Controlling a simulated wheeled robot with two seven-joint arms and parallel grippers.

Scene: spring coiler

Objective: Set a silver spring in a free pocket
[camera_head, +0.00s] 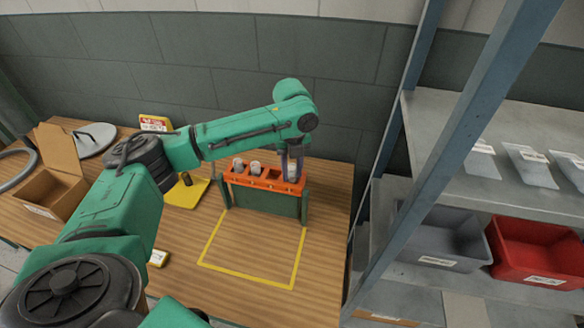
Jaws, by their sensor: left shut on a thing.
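An orange rack (264,183) with a row of pockets stands on green legs on the wooden table. Two silver springs stand in its left pockets, one at the far left (238,165) and one beside it (255,168). The pocket to their right (273,175) looks empty. My left gripper (291,172) points down at the right end of the rack. It is shut on what seems to be a silver spring, mostly hidden by the fingers. I cannot tell how deep that spring sits in the right-end pocket. My right gripper is out of view.
A yellow outline (252,275) marks bare table in front of the rack. A metal shelf with grey (440,238) and red bins (535,248) stands at right.

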